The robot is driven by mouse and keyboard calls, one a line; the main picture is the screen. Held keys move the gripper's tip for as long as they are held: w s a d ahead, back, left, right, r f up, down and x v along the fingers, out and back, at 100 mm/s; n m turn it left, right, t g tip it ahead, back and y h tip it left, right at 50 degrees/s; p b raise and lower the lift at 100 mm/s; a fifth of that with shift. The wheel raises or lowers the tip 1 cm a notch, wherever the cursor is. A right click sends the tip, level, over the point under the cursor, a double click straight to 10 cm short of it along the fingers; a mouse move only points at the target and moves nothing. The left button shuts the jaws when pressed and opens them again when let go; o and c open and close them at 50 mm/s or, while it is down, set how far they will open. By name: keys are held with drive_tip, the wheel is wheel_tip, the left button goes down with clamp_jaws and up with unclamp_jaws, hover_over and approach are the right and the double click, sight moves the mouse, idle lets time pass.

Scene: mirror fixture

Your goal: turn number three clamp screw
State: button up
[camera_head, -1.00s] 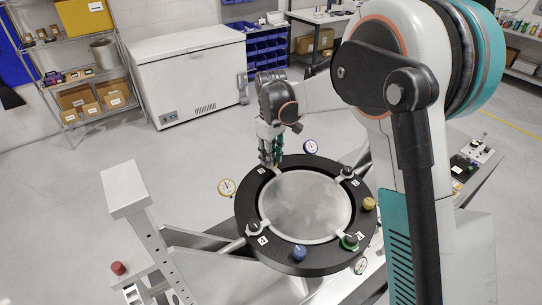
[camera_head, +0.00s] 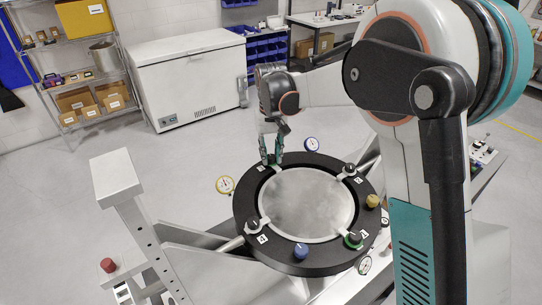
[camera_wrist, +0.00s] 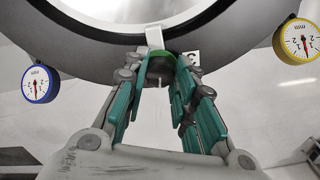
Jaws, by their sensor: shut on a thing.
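The mirror fixture is a black ring (camera_head: 250,215) holding a round grey mirror (camera_head: 306,204). At its far-left edge, my gripper (camera_head: 271,160) points down at a clamp screw beside a small number label. In the wrist view, my gripper (camera_wrist: 161,76) has its green-padded fingers closed on either side of this dark clamp screw (camera_wrist: 160,70), which has a green collar and sits at the foot of a white clamp tab (camera_wrist: 154,37). The label (camera_wrist: 193,58) beside it is turned and partly hidden by a finger. In the head view my fingers mostly hide this screw.
Other clamp knobs stand at label 2 (camera_head: 349,169), label 4 (camera_head: 253,224) and label 1 (camera_head: 354,239). Blue (camera_head: 300,251) and yellow (camera_head: 373,201) knobs sit on the ring. Yellow (camera_head: 225,185) and blue (camera_head: 312,144) dial gauges flank my gripper.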

sight(271, 156)
drive_tip(key=shift+m+b, duration=0.35)
drive_tip(key=shift+m, duration=1.25)
drive_tip(key=o, duration=1.1)
drive_tip(key=shift+r, duration=0.1)
wheel_tip(271, 156, up, 12)
drive_tip(key=shift+f, duration=0.1)
